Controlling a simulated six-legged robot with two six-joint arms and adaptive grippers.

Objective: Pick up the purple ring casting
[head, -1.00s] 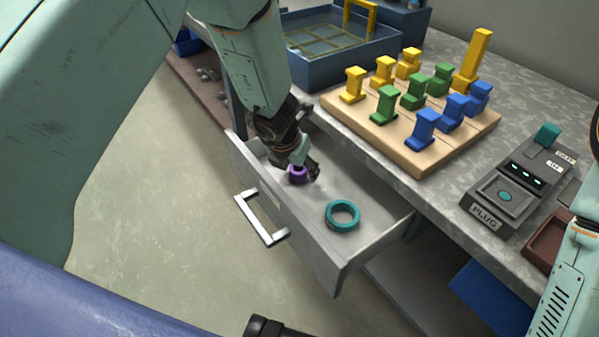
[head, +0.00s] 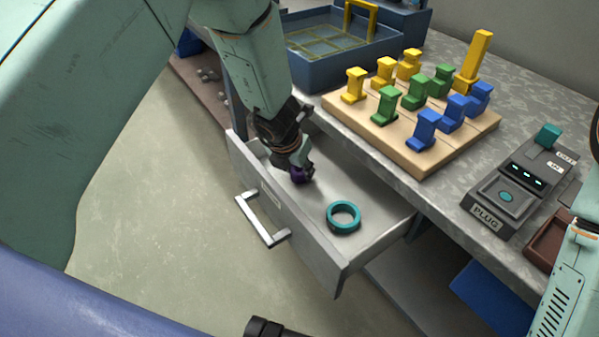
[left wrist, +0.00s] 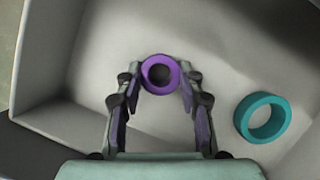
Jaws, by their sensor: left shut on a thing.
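The purple ring casting (left wrist: 160,74) is between the fingertips of my left gripper (left wrist: 160,80) in the left wrist view, with a finger against each side. In the head view the left gripper (head: 299,172) reaches down into the open drawer, and the purple ring (head: 302,175) is mostly hidden by the fingers. The gripper is shut on the ring. I cannot tell whether the ring is clear of the drawer floor. My right gripper is not clearly in view.
A teal ring (head: 344,217) lies in the same drawer (head: 385,222), also in the left wrist view (left wrist: 265,118). The drawer walls stand close around. On the bench are a wooden board (head: 425,162) with coloured blocks, a blue bin (head: 345,68) and a plug box (head: 512,190).

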